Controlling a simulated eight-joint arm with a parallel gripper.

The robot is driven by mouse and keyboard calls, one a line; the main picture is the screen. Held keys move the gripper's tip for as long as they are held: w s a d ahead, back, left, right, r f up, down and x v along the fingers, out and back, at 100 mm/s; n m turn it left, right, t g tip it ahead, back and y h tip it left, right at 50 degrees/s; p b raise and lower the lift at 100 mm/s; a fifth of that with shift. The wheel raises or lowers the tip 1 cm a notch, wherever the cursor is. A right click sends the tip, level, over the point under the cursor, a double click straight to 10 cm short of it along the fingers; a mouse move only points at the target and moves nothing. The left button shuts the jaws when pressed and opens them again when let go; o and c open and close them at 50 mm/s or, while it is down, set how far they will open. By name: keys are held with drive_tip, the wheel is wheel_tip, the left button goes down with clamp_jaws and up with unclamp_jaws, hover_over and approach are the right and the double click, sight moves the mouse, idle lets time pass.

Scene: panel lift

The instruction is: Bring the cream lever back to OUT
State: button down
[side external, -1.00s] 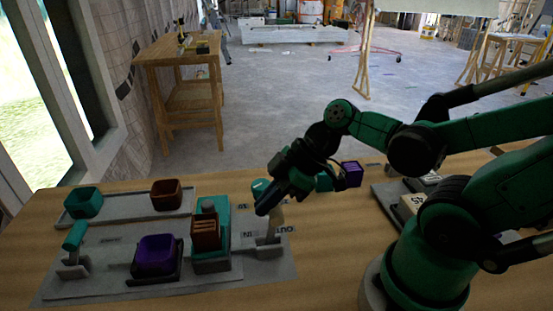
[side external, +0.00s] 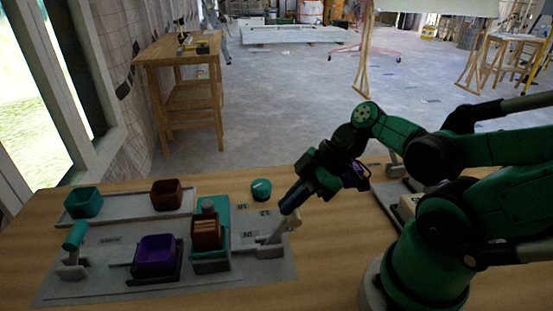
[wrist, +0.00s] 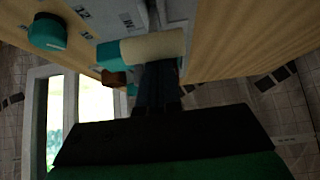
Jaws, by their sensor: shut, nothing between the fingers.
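The cream lever (side external: 294,219) stands on a grey base at the right end of the grey panel. Its grey arm leans to the right, and the IN label (side external: 248,234) is left of it. The OUT label is hidden in the side view. My gripper (side external: 284,211) is shut and empty, with its tips at the lever's upper end. In the wrist view the cream handle (wrist: 155,47) lies across the tips of my shut fingers (wrist: 160,68); contact looks close, but I cannot tell for sure.
A teal knob (side external: 261,189) sits behind the lever. A teal block with a brown piece (side external: 206,234), a purple bin (side external: 157,254) and a teal-handled lever (side external: 75,237) are further left. Teal (side external: 84,202) and brown (side external: 166,193) cups stand on a back tray. Bare table lies right of the lever.

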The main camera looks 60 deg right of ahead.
drive_tip(key=shift+s+d+f, duration=0.1)
drive_tip(key=shift+s, duration=0.1)
drive_tip(key=shift+v, duration=2.6)
drive_tip(key=w+a+m+t+h, duration=0.1)
drive_tip(key=w+m+h, duration=0.4)
drive_tip(key=w+m, duration=0.2)
drive_tip(key=shift+w+a+m+t+h, duration=0.3)
drive_tip(key=shift+w+m, duration=0.1)
drive_tip(key=shift+m, duration=0.6)
